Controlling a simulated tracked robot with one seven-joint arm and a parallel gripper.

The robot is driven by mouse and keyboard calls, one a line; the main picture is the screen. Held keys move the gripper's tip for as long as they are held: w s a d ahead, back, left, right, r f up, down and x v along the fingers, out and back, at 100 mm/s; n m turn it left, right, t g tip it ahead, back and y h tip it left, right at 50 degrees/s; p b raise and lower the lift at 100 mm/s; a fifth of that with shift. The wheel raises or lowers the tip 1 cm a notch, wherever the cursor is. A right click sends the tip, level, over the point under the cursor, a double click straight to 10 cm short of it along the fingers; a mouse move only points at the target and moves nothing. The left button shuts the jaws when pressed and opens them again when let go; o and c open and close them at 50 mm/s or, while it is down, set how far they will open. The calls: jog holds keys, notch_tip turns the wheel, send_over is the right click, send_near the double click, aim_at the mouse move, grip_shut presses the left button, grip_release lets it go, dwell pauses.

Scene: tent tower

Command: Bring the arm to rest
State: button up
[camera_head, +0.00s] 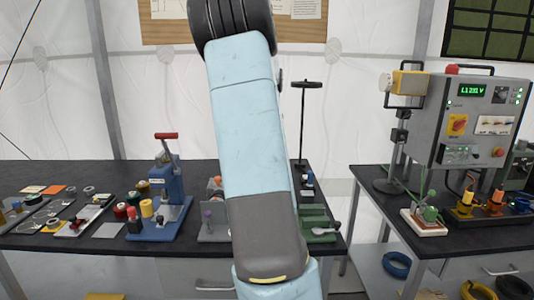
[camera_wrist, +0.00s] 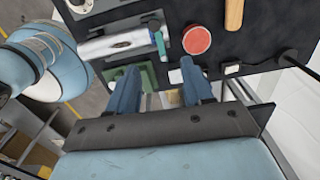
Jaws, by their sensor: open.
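My gripper (camera_wrist: 158,78) shows in the wrist view. Its two blue fingers stand well apart, with nothing held between them. Below the fingers lie the edge of a dark bench top and a green piece (camera_wrist: 130,84). In the head view my light blue and grey arm rises through the middle, in front of the black bench (camera_head: 80,238). It hides part of the bench and the wall behind. The gripper itself cannot be made out in the head view.
A blue press (camera_head: 170,195) with a red handle, small parts and spools crowd the left bench. A black stand (camera_head: 303,120) rises behind my arm. The right bench (camera_head: 385,185) carries a grey instrument box (camera_head: 478,125). A narrow gap separates the benches. The wrist view also shows a red disc (camera_wrist: 196,40).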

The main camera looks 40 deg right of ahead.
jog(key=shift+r, duration=0.3)
dwell(0.4)
jog(key=s+a+r+n+t, duration=0.1)
jog(key=s+a+r+n, duration=0.15)
jog(key=a+n, duration=0.35)
jog(key=s+a+r+n+t, duration=0.1)
jog(key=s+a+n, duration=0.2)
jog(key=a, duration=0.6)
jog(key=s+a+r+n+t, duration=0.1)
jog(key=s+a+r+n, duration=0.15)
jog(key=a+n, duration=0.35)
jog(key=s+a+f+n+t, duration=0.1)
jog(key=s+a+n, duration=0.4)
jog(key=s+a, duration=0.2)
jog(key=s+a+f+n+t, duration=0.1)
jog(key=s+a+f+n, duration=0.1)
jog(key=s+a+n, duration=0.4)
jog(key=s+a, duration=0.2)
jog(key=shift+a+f+n+t, duration=0.25)
jog(key=shift+a+n+t, duration=0.05)
jog(key=shift+a, duration=0.05)
